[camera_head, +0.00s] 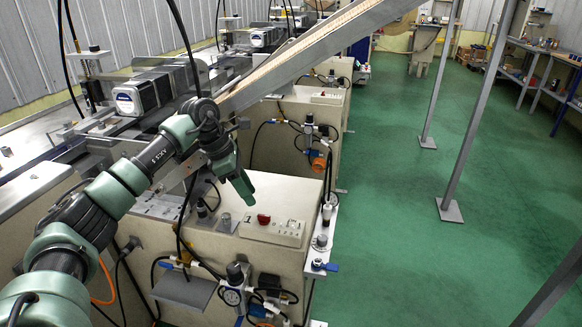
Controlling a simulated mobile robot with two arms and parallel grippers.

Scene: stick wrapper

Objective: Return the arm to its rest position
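My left arm (120,185) comes in from the lower left and reaches over the front machine. It bends at a joint beside the metal chute, and its end points down. My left gripper (242,184) hangs above the machine's cream top, to the left of and above the red button (263,218). The fingers are small and seen edge-on, so I cannot tell whether they are open or shut. No held object can be seen at its tip. My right gripper is not in view.
The wrapper machine (270,262) has a control panel (285,232), gauges and hoses on its side. A sloping chute (315,50) passes close by my wrist. Grey posts (470,115) stand on the green floor (395,230), which is mostly clear at right.

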